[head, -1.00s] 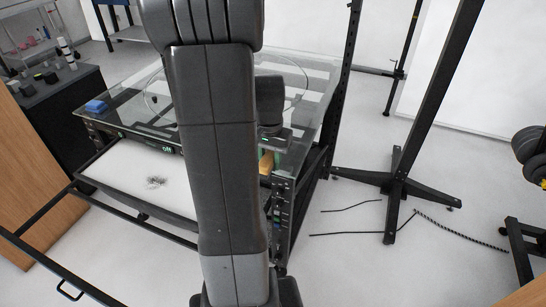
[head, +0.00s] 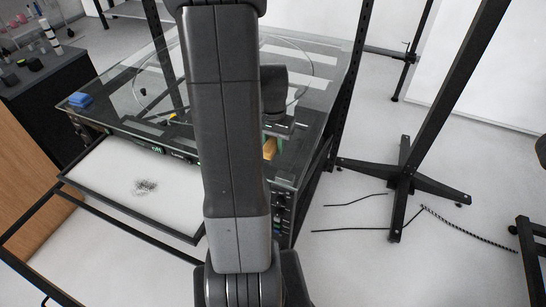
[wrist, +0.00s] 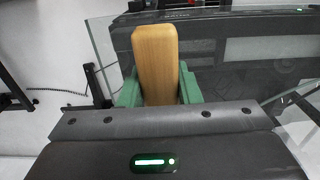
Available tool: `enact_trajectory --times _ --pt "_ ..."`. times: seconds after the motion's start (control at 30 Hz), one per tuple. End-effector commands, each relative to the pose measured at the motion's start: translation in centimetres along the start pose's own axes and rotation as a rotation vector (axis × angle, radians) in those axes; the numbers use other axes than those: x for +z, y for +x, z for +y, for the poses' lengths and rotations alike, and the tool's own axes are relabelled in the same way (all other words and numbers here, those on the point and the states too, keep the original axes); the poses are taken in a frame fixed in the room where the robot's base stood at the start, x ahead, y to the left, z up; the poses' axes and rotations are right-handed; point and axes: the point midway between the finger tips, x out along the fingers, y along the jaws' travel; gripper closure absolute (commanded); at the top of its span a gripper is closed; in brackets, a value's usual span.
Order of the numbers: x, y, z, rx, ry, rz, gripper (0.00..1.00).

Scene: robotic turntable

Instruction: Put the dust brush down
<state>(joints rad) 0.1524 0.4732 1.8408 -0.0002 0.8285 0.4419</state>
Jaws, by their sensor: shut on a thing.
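The dust brush (wrist: 157,62) shows its broad wooden handle upright in the middle of the wrist view. My gripper (wrist: 158,92) has green fingers on both sides of the handle and is shut on it. In the head view a small tan part of the brush (head: 269,149) shows just right of my arm, at the right front of the glass-topped turntable table (head: 125,92). The bristles are hidden, and I cannot tell whether the brush touches the table.
A white tray (head: 105,180) with a dark scatter of debris is at the table's front. A black stand (head: 402,180) and cables are on the floor at right. My arm hides the table's middle.

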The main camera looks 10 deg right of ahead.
Motion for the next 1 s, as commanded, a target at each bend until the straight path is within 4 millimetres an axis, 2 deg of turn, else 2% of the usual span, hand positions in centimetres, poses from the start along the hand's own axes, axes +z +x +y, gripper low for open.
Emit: enact_trajectory --times 0.03,0.23,0.5,1.0 --pt "0.1 0.8 0.0 0.002 0.0 -0.003 0.98" --pt "0.0 2.5 0.0 0.001 0.0 -0.001 0.98" --pt "0.0 5.8 0.0 0.001 0.0 -0.001 0.98" --pt "0.0 6.7 0.0 0.0 0.0 0.001 0.98"
